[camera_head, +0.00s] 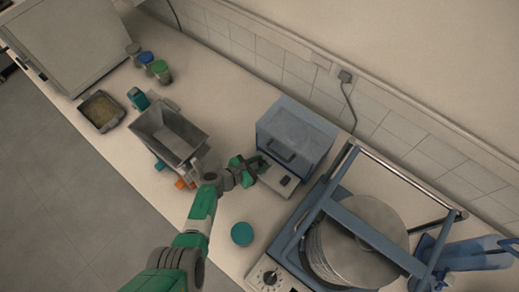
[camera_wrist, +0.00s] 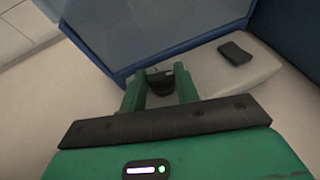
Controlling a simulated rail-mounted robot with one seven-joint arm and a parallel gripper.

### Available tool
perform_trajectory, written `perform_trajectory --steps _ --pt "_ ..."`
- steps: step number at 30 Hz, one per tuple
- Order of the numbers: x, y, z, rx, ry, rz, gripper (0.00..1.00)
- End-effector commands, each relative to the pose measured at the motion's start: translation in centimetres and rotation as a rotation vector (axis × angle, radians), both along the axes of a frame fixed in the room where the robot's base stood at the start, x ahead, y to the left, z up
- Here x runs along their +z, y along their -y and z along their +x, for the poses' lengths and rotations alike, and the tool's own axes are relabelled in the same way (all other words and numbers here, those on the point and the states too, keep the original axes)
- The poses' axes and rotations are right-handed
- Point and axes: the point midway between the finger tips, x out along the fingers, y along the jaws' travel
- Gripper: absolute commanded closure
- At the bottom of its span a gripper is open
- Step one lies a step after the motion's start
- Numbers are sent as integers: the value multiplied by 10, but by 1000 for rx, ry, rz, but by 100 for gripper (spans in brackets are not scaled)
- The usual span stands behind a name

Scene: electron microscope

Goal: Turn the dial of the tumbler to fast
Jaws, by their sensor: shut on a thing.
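The machine at my gripper is a blue box (camera_head: 297,138) with a clear-looking front and a dark handle, at the back of the bench. A pale control ledge (camera_head: 279,182) juts from its front and carries a black rocker-like switch (camera_wrist: 235,53). In the wrist view, a small black dial (camera_wrist: 161,85) sits on the ledge between the two green fingers. My gripper (camera_head: 262,167) is shut on this dial, its fingers (camera_wrist: 160,78) on either side. The dial's marking and setting cannot be read. In the head view my gripper hides the dial.
A larger blue-framed machine (camera_head: 333,187) with round metal drums and its own black knob (camera_head: 270,277) stands to the right. A green round lid (camera_head: 242,234) lies on the bench in front. A grey hopper (camera_head: 168,135) stands left, near a tray (camera_head: 101,111) and several jars.

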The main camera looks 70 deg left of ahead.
Motion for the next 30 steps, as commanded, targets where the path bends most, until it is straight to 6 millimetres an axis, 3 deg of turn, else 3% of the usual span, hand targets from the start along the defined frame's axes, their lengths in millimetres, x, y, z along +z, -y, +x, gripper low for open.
perform_trajectory --steps 9,10,12,13,22,30 --pt "2 -1 1 0 3 1 92" --pt "2 -1 0 0 3 1 63" --pt "2 -1 0 0 2 1 50" --pt "1 -1 0 0 2 1 47" --pt "3 1 -4 0 0 -1 47" --pt "26 14 -50 1 0 2 47"
